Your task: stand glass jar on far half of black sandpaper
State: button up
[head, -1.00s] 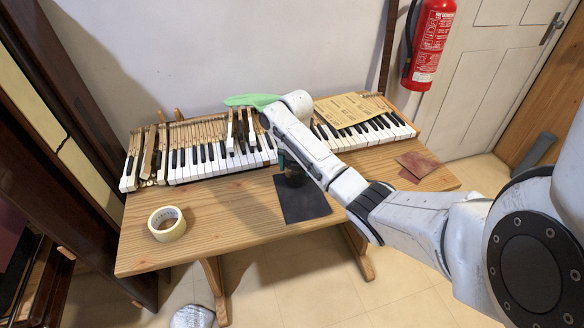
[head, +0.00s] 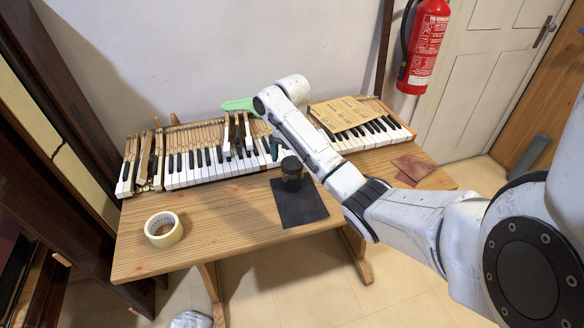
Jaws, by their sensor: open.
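The glass jar (head: 291,174) looks dark, with a dark lid, and stands upright on the black sandpaper (head: 301,208). It is on the far half of the sheet, near its far edge. The sandpaper lies flat on the wooden table in front of the keyboard. My gripper (head: 275,147) shows only in part, behind and to the left of the jar, above the front of the keys. It is open and appears apart from the jar. My arm hides part of it.
The piano keyboard (head: 197,168) spans the back of the table, with some loose keys raised. A tape roll (head: 163,229) lies at left, a brown sandpaper piece (head: 414,167) at right and a tan sheet (head: 340,113) on the keys. A light green thing (head: 238,104) is behind my arm.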

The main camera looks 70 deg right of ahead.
notch_tip(320, 180, up, 7)
jog(key=p, duration=0.4)
jog(key=shift+f, duration=0.1)
jog(key=w+a+f+m+t+y, duration=0.1)
jog(key=a+f+m, duration=0.25)
jog(key=a, duration=0.65)
jog(key=w+a+f+m, duration=0.15)
jog(key=a+f, duration=0.25)
jog(key=a, duration=0.5)
jog(key=a+f+m+t+y, duration=0.1)
jog(key=a+f+m, duration=0.25)
jog(key=a, duration=0.65)
jog(key=s+a+f+m, duration=0.3)
jog(key=s+a+m, duration=0.35)
jog(key=s, duration=0.35)
jog(key=s+m+g+h, duration=0.1)
jog(key=s+m, duration=0.4)
jog(key=s, duration=0.5)
jog(key=shift+r+h, duration=0.45)
jog(key=shift+h, duration=0.15)
